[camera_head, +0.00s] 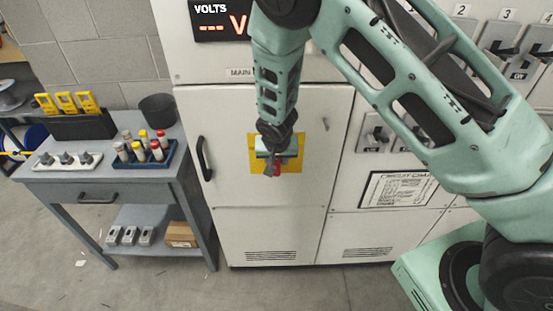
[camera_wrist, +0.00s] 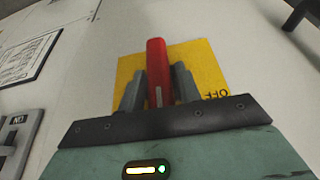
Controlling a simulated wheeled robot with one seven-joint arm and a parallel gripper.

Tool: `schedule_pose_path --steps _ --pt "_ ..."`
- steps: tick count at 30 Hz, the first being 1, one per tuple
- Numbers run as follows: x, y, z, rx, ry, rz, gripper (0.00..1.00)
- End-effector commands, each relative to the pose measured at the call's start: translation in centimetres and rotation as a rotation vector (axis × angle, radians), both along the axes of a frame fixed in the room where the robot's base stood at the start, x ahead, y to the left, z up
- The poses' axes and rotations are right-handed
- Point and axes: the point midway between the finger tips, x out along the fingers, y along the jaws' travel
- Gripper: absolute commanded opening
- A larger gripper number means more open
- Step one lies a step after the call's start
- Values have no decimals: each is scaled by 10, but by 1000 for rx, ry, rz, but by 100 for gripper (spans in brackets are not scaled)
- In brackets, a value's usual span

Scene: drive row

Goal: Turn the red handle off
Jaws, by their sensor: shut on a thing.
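The red handle (camera_wrist: 156,62) stands in front of a yellow plate (camera_wrist: 205,68) on the light cabinet door. In the wrist view my gripper (camera_wrist: 158,82) has its two grey fingers on either side of the handle, shut on it. The handle's end reaches past the fingertips. Dark lettering that looks like "OFF" shows at the right edge of the plate. In the head view the yellow plate (camera_head: 291,162) is partly covered by my gripper (camera_head: 272,168), and only a small red part of the handle (camera_head: 276,168) shows there.
A grey workbench (camera_head: 100,190) with a blue tray (camera_head: 145,163) of capped cylinders stands left of the cabinet. A dark door handle (camera_head: 204,158) sits left of the plate. Switch panels (camera_head: 375,133) and a framed chart (camera_head: 398,189) are to the right. Floor before the cabinet is mostly clear.

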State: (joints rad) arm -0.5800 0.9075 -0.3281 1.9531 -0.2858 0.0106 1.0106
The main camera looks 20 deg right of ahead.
Motion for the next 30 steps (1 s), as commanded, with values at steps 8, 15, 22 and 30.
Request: schedule_pose_path --steps 8,15,22,30 --pt "1 4 -2 -82 24 5 0" --pt "3 9 -4 -256 78 6 0" --pt "5 13 -7 -465 145 4 0" --pt "6 17 -11 -709 224 4 0"
